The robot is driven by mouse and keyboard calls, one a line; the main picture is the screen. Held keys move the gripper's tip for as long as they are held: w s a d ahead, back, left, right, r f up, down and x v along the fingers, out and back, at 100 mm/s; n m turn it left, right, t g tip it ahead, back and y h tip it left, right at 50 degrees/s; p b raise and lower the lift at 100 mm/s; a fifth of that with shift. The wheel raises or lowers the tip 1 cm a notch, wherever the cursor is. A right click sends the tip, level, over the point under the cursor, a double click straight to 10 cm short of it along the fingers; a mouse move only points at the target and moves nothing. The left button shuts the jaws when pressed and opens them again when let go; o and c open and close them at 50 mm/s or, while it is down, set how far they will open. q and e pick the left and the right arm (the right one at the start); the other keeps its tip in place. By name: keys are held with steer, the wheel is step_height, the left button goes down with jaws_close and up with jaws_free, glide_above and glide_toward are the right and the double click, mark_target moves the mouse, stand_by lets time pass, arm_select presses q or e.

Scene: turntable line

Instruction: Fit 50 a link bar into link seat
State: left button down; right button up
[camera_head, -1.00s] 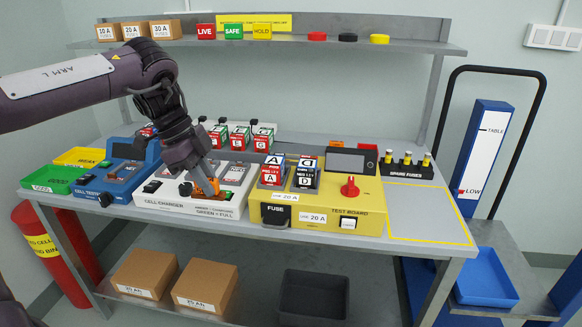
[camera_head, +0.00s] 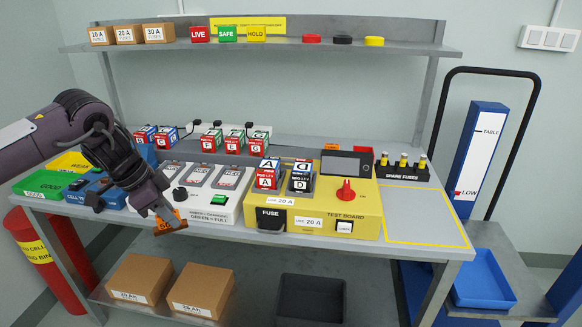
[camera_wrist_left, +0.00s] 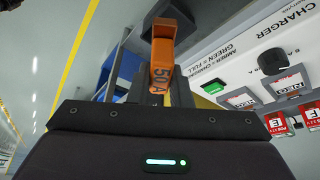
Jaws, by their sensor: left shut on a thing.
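My left gripper (camera_head: 165,212) is shut on the orange 50 A link bar (camera_head: 172,225). It holds the bar in front of the white cell charger (camera_head: 200,208), out near the table's front edge. In the left wrist view the orange link bar (camera_wrist_left: 162,58) points away from the fingers, with "50A" printed on it and a dark part behind its far end. The yellow test board (camera_head: 365,222) stands right of the charger, with a black part marked FUSE (camera_head: 270,219) on its front. I cannot make out which part is the link seat. My right gripper is not in view.
The blue cell tester (camera_head: 108,192) and the green bin (camera_head: 40,184) are at the left. Cells A and D stand in the test board. Spare fuses (camera_head: 402,171) stand at the back right, behind a bare yellow-outlined area (camera_head: 425,215). A shelf (camera_head: 270,43) runs above.

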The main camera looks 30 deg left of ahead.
arm_select(q)
steer(key=shift+s+d+f+n+y, duration=0.15)
steer(key=shift+s+f+n, duration=0.2)
steer(key=shift+f, duration=0.35)
steer(key=shift+s+d+f+n+y, duration=0.1)
steer(key=shift+f+n+y, duration=0.05)
steer(key=shift+f+n, duration=0.4)
steer(key=shift+s+d+f+n, duration=0.15)
steer(key=shift+d+f+n, duration=0.1)
steer(key=shift+f, duration=0.4)
steer(key=shift+s+d+f+n, duration=0.15)
steer(key=shift+d+f+n, duration=0.1)
steer(key=shift+f, duration=0.4)
steer(key=shift+d+y, duration=0.1)
steer(key=shift+y, duration=0.2)
